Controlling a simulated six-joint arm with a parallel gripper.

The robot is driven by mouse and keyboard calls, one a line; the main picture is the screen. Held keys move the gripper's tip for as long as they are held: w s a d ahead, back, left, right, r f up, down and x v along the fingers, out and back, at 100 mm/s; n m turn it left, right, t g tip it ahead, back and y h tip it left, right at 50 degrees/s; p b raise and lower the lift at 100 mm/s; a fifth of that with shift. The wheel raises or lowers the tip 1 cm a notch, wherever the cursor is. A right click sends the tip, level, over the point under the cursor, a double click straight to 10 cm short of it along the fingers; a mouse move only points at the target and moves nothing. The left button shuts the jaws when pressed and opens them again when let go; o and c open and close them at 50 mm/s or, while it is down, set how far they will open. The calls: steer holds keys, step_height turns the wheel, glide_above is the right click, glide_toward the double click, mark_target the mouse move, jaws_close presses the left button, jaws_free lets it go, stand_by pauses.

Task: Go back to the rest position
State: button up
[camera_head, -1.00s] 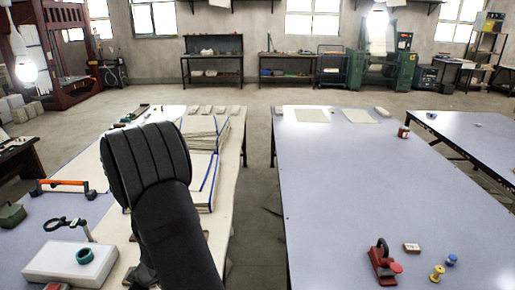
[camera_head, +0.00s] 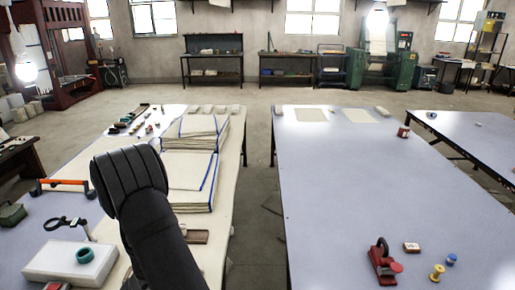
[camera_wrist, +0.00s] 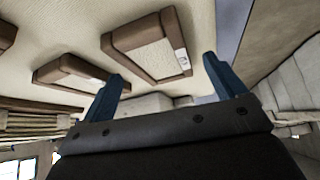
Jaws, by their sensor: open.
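My black arm rises from the bottom of the head view over the left table (camera_head: 222,200). Its fingers are hidden there. In the wrist view my gripper (camera_wrist: 163,68) shows two blue fingers spread wide apart, with nothing held between them. Beyond the fingers are brown-framed pieces with pale woven panels (camera_wrist: 150,45) on a cream surface. In the head view, stacks of cream cloth with blue edges, a far one (camera_head: 195,128) and a nearer one (camera_head: 190,170), lie on the left table just beyond and right of my arm.
A white box (camera_head: 62,262) with a teal ring (camera_head: 85,255) and an orange-handled tool (camera_head: 65,183) are left of my arm. The right table (camera_head: 350,190) is mostly clear, with two flat cloths (camera_head: 311,115) at its far end and a red tool (camera_head: 380,265) near the front.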

steer(key=shift+w+d+r, duration=0.1)
steer(key=shift+r, duration=0.9)
steer(key=shift+w+d+r, duration=0.1)
steer(key=shift+r, duration=0.85)
steer(key=w+d+r, duration=0.3)
steer(key=d+r, duration=0.7)
steer(key=r, duration=0.1)
steer(key=w+d+r+m+t, duration=0.1)
steer(key=w+d+m+t, duration=0.1)
steer(key=w+d, duration=1.3)
steer(key=shift+w+d+r+m+h, duration=0.2)
steer(key=shift+w+m+h, duration=0.2)
steer(key=shift+w+m, duration=0.6)
steer(key=shift+w, duration=0.1)
